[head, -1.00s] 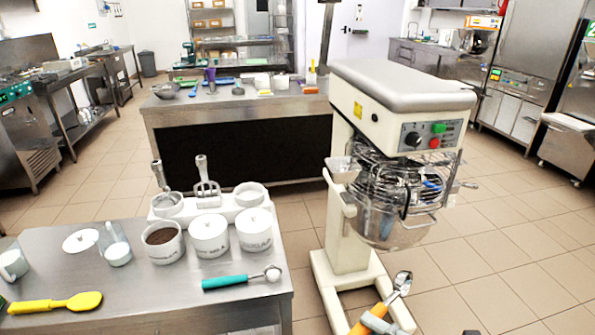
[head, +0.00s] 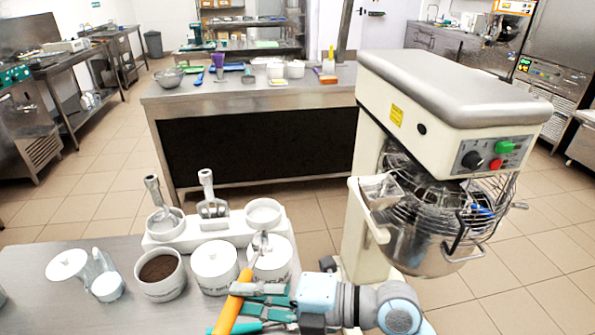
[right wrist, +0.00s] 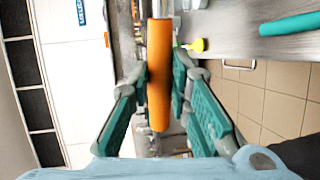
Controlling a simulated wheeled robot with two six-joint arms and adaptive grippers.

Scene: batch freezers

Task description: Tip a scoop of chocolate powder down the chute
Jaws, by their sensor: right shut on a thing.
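My right gripper (head: 250,305) is shut on the orange handle (head: 232,308) of a metal scoop. The handle also shows between the teal finger pads in the right wrist view (right wrist: 159,75). The scoop's bowl (head: 260,243) points up and away, in front of the white tubs at the table's right end; I cannot tell whether it holds anything. The open tub of brown chocolate powder (head: 160,268) stands to the left of the scoop. The chute (head: 381,190) is on the left side of the mixer (head: 440,150), to the right of the gripper. My left gripper is not in view.
Two lidded white tubs (head: 214,262) stand beside the powder tub, partly behind the scoop. A white rack (head: 215,230) with utensils is behind them. A teal handle (right wrist: 290,25) and a yellow scraper (right wrist: 195,45) lie on the table. The mixer has a wire guard (head: 450,215).

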